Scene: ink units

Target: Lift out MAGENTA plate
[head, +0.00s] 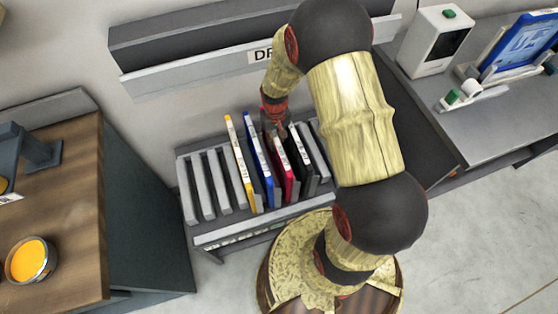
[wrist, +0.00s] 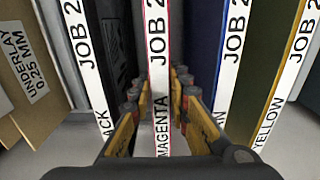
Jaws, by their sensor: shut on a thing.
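The magenta plate (head: 287,182) stands upright in a slotted rack (head: 222,234), between the blue plate (head: 264,180) and the black plate (head: 301,158). In the wrist view its white edge label (wrist: 158,60) reads JOB 2 and MAGENTA, with the last digits cut off. My gripper (head: 275,115) comes down from above at the rack's far side. In the wrist view my gripper (wrist: 158,92) has its fingers on both sides of the magenta plate, shut on it. In the head view my arm hides part of the rack's right side.
The yellow plate (head: 240,165) stands left of the blue one. Grey dividers (head: 205,186) with empty slots fill the rack's left part. In the wrist view a tan underlay sheet (wrist: 35,125) is at the left. A grey labelled rail (head: 190,68) runs along the wall behind.

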